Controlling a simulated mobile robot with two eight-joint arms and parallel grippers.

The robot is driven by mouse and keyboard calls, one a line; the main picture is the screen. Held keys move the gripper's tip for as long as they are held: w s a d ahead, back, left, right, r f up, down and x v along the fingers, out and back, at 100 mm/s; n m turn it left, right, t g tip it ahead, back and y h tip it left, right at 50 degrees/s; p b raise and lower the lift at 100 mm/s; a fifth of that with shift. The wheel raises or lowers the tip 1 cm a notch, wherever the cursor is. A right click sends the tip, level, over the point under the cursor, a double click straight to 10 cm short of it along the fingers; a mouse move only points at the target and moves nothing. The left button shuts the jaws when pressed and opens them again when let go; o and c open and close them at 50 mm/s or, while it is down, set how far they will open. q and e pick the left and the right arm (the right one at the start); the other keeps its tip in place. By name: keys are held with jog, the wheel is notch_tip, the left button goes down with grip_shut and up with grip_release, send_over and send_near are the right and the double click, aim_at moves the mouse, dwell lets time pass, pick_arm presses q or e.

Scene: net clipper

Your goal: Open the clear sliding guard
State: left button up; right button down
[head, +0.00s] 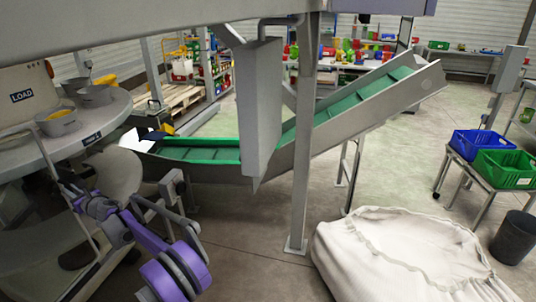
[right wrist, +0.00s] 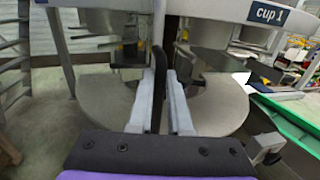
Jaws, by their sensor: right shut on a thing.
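My right gripper (head: 68,186) is at the front of the round machine table (head: 115,122) at the left in the head view. In the right wrist view, its two grey fingers (right wrist: 163,100) are shut on a dark upright bar (right wrist: 157,75), which looks like the guard handle. A thin grey frame (head: 45,150) runs beside the gripper in the head view. The clear guard pane itself is hard to make out, so I cannot tell how far it is open. My left gripper is not in view.
A green conveyor (head: 200,152) rises to the right behind a grey post (head: 303,140). A white sack (head: 400,255) lies at the front right. Blue (head: 482,143) and green (head: 505,168) crates stand on a cart. A "cup 1" label (right wrist: 270,15) is on the table rim.

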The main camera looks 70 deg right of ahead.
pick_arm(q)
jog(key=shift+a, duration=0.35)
pick_arm(e)
jog(key=shift+a+f, duration=0.1)
jog(key=shift+a, duration=0.25)
jog(key=c, duration=1.1)
grip_release()
jog(key=shift+s, duration=0.1)
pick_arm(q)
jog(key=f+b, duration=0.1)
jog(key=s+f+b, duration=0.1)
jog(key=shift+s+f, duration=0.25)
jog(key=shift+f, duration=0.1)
pick_arm(e)
jog(key=s, duration=1.2)
jog(key=shift+s+a+r, duration=0.1)
jog(key=shift+a+r, duration=0.25)
